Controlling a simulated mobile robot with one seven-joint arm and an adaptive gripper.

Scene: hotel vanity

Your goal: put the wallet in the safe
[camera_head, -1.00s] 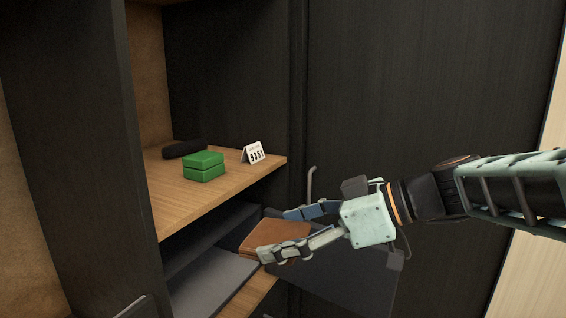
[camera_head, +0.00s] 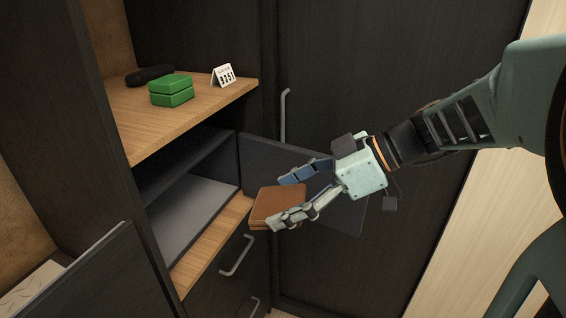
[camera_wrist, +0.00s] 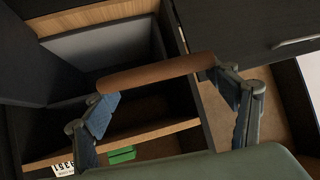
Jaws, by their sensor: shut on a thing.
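The brown wallet (camera_head: 277,204) is clamped between the two fingers of my gripper (camera_head: 284,203), just in front and to the right of the safe opening. In the wrist view the wallet (camera_wrist: 155,75) shows edge-on, spanning the fingers of my gripper (camera_wrist: 165,90). The safe (camera_head: 195,215) is a dark box below the wooden shelf, with a pale grey floor and an inner shelf. Its dark door (camera_head: 262,157) stands open to the right, behind my gripper. My gripper and wallet are outside the safe.
On the wooden shelf (camera_head: 150,125) above the safe are a green box (camera_head: 171,91), a black case (camera_head: 150,76) and a numbered card (camera_head: 223,76). A drawer with a handle (camera_head: 237,256) is below. A dark panel (camera_head: 110,275) stands at the lower left.

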